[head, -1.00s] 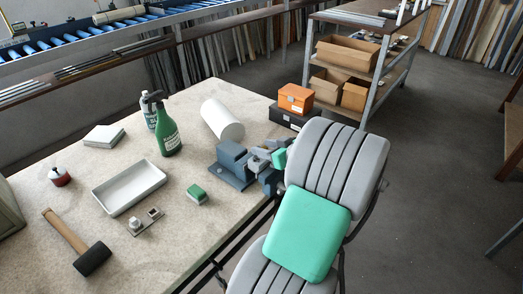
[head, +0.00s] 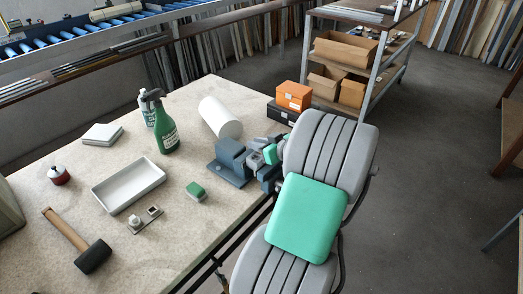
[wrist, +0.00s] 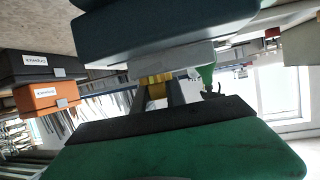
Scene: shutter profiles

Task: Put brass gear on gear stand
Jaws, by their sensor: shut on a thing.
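In the wrist view a small brass-yellow piece (wrist: 157,91), the brass gear as far as I can tell, sits between the two fingers of my gripper (wrist: 158,82). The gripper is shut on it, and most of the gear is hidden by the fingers. In the head view my gripper (head: 262,158) is at the table's right edge, beside a blue-grey vise-like block (head: 231,160); the gear cannot be made out there. A small metal plate (head: 145,220) with a pale round piece and a dark square piece lies nearer the front; I cannot tell whether it is the gear stand.
Orange (head: 293,95) and black boxes stand behind the vise. The front table area is partly clear.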

